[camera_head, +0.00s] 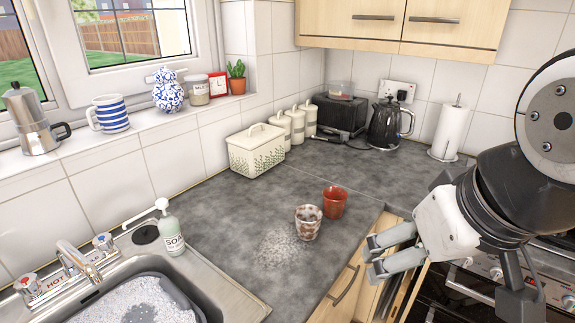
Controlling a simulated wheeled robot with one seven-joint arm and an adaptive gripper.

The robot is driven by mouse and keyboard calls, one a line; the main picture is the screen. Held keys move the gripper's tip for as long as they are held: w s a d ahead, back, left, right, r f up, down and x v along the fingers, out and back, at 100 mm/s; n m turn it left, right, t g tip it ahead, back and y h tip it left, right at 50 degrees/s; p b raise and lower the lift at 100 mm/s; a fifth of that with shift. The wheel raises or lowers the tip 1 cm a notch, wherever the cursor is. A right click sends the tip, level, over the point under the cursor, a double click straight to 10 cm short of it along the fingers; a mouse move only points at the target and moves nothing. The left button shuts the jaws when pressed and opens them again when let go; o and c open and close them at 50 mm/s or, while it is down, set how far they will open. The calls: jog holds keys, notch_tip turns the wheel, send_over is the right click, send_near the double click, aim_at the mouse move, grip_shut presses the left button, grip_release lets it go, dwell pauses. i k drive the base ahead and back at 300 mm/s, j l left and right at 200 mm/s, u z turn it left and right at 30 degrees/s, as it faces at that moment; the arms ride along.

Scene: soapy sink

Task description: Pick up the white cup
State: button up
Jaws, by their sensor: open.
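A whitish cup with brown patches (306,225) stands upright on the grey worktop near its front edge. A red-brown cup (336,203) stands close behind it to the right. My gripper (373,257) is open and empty, to the right of both cups and in front of the worktop edge. Its two fingers point left towards the whitish cup, with a clear gap between. A white mug with blue stripes (110,114) stands on the windowsill at the left.
A sink (225,300) with a soapy basin and a soap bottle (171,233) lie at the lower left. A bread bin (256,152), a kettle (385,125) and a paper roll (450,132) stand at the back.

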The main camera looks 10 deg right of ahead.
aim_at(308, 217)
jog(key=u, duration=1.4)
jog(key=l+z, duration=0.1)
jog(key=l, duration=0.65)
jog(key=i+l+z, duration=0.15)
jog(key=l, duration=0.6)
